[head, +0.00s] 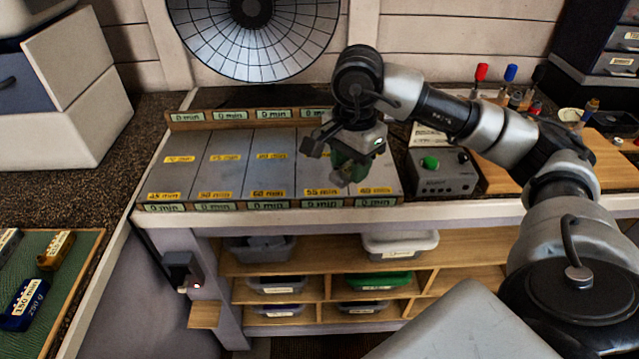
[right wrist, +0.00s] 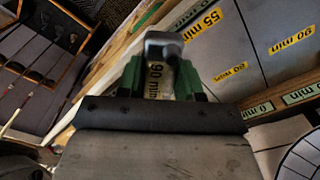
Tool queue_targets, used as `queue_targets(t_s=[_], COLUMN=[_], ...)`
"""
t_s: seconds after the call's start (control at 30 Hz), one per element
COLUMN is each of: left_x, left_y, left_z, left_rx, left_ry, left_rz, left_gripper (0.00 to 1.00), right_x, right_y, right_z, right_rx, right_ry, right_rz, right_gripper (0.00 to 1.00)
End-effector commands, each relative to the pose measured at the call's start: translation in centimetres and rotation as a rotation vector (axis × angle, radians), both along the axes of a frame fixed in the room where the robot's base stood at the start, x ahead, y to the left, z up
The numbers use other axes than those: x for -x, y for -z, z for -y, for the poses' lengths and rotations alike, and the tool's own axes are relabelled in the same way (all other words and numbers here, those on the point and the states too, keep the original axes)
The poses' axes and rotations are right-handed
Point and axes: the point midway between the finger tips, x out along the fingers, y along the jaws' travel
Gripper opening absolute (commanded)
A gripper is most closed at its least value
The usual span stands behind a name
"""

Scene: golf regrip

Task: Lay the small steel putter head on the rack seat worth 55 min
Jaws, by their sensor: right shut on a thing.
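My right gripper (head: 350,166) is in the head view, above the right part of the rack and pointing down. In the right wrist view its green fingers (right wrist: 160,82) are shut on a small grey metal head (right wrist: 165,42), with a pale label that seems to read 90 min. In the head view only a small grey part of it (head: 346,180) shows under the fingers. The 55 min seat (head: 312,178) is a grey panel with a yellow label, just left of and below the gripper. I cannot tell whether the held head touches it. My left gripper is not in view.
The rack's wooden front rail (head: 240,206) carries several 0 min displays. A grey box with a green button (head: 443,172) stands right of the rack. A green-lined tray (head: 62,290) with labelled heads is at lower left. The other visible seats look bare.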

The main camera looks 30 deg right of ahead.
Motion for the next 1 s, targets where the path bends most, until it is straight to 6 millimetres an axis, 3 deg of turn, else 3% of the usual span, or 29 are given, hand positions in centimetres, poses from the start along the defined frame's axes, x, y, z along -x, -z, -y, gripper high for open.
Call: queue_targets(t_s=[0.03, 0.17, 0.37, 0.53, 0.8, 1.0], left_x=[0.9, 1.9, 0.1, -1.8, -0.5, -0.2], left_y=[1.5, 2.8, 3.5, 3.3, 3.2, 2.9], left_z=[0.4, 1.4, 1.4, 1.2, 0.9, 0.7], left_rx=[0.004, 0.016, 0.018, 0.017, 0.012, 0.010], left_ry=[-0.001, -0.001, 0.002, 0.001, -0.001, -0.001], left_rz=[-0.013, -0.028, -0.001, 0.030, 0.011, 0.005], left_gripper=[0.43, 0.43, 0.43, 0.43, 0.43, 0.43], right_x=[-0.2, 0.0, 0.3, -1.3, -6.9, -9.5], right_y=[-0.2, -1.9, -3.4, -2.5, 1.1, 2.8], right_z=[1.4, 3.9, 5.8, 5.0, 2.2, 1.0], right_rx=[-0.001, -0.003, -0.003, -0.005, -0.006, -0.004], right_ry=[0.145, 0.452, 0.698, 0.733, 0.731, 0.732], right_rz=[0.007, 0.004, 0.000, -0.006, -0.006, -0.005], right_gripper=[0.07, 0.07, 0.07, 0.07, 0.07, 0.07])
